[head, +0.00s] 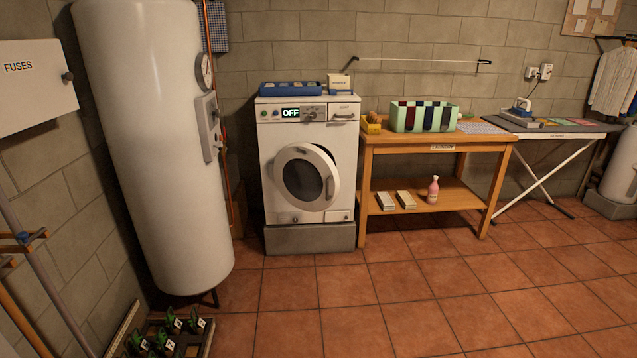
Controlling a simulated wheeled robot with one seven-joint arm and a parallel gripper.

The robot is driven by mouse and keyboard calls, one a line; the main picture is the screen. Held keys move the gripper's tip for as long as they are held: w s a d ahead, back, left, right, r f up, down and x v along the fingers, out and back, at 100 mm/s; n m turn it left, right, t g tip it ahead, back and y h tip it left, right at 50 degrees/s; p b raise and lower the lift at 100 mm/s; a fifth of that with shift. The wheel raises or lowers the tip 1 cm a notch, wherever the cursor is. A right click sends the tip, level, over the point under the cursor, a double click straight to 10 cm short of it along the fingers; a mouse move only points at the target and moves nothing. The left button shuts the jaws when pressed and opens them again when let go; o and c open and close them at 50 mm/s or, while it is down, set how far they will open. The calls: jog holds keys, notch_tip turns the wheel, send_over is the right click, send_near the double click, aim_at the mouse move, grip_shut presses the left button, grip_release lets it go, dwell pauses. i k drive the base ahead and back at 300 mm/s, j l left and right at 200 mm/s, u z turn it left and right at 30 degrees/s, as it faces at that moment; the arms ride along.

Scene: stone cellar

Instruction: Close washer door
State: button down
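The white washer (264,163) stands on a grey plinth against the back wall, and its display reads OFF. Its round door (282,194) has a white rim and dark glass on the front. The door looks ajar, with its right edge standing out from the front panel; how far it is open is hard to tell from here. My gripper is not in view.
A blue tray (290,89) and a small box (338,82) sit on the washer. A tall white boiler (150,150) stands to its left and a wooden table (437,139) to its right. A low crate with green-topped items (168,332) lies at front left. The tiled floor before the washer is clear.

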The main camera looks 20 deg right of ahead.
aim_at(304, 174)
jog(key=i+l, duration=0.15)
jog(key=i, duration=0.6)
jog(key=i+l, duration=0.1)
jog(key=i, duration=0.65)
jog(key=i+l, duration=0.15)
jog(key=i, duration=0.6)
jog(key=i+l, duration=0.1)
jog(key=i, duration=0.65)
